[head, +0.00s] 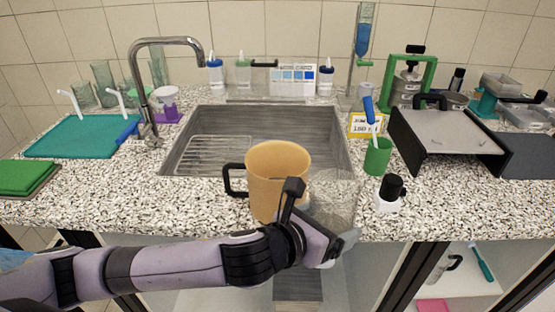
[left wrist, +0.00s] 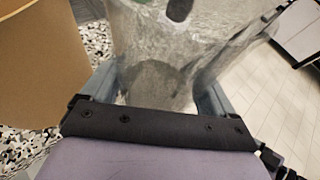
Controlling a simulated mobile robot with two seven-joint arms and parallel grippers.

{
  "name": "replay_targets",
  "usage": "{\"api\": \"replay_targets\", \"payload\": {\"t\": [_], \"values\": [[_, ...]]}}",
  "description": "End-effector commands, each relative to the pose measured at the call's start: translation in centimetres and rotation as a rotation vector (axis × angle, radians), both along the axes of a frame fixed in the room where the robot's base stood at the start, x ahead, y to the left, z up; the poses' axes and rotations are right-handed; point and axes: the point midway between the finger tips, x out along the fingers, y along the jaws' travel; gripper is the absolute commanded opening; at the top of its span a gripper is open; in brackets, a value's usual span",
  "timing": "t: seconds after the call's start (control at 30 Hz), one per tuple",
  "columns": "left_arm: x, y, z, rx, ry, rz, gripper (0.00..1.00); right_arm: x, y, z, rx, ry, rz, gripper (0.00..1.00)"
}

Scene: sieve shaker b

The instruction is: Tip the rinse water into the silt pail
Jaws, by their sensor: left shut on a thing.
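An orange-tan pail (head: 276,175) with a black handle on its left stands upright at the counter's front edge, before the sink. It also fills the left side of the left wrist view (left wrist: 38,65). My left gripper (head: 322,225) is shut on a clear see-through vessel (head: 335,192), just right of the pail. The vessel shows between the fingers in the left wrist view (left wrist: 160,50). It looks roughly upright. I cannot tell how much water is in it. The gripper and wrist hide part of the pail's lower right side. My right gripper is not in view.
The steel sink (head: 345,150) lies behind the pail. A white bottle with a black cap (head: 388,195) and a green cup (head: 378,157) with a blue-handled tool stand to the right. A dark tray-like stand (head: 445,140) is farther right. The counter left of the pail (head: 140,190) is clear.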

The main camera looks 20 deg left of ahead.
Motion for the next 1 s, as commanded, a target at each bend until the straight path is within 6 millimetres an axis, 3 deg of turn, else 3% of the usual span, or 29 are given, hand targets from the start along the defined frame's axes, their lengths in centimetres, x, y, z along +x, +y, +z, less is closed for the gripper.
{"api": "replay_targets", "payload": {"t": [0.57,0.7,0.87,1.0], "values": [[0.4,0.7,1.6,-0.253,0.135,0.001,0.52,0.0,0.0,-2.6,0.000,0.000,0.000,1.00],[0.5,0.9,6.0,-0.313,0.163,-0.002,0.52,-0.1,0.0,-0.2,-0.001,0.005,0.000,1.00],[0.6,1.1,9.3,-0.377,0.202,-0.001,0.52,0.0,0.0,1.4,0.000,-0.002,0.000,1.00],[0.8,1.5,9.1,-0.446,0.245,0.001,0.52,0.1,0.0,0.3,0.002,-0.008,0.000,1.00]]}}
